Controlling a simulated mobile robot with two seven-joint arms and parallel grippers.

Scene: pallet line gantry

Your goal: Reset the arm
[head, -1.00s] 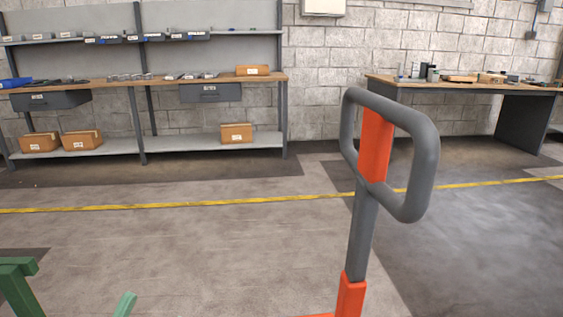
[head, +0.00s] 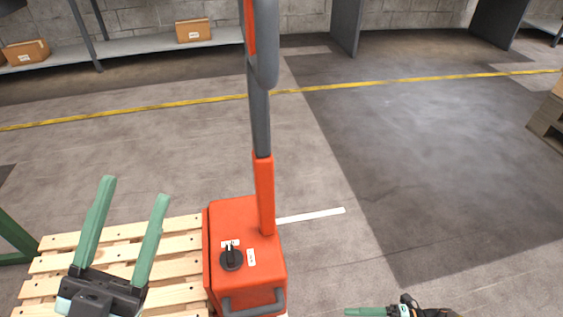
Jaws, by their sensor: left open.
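My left gripper (head: 135,192) is at the lower left of the head view, over the wooden pallet (head: 170,246). Its two green fingers are spread apart with nothing between them, so it is open and empty. My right gripper (head: 366,311) shows only in part at the bottom edge, right of centre. One green finger lies sideways there; the rest is cut off, so I cannot tell its opening.
An orange pallet truck (head: 243,225) with a black knob and a tall grey handle (head: 260,120) stands between my grippers. A yellow floor line (head: 185,104) crosses behind. Open floor lies right. A shelf with boxes (head: 195,30) is at the back.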

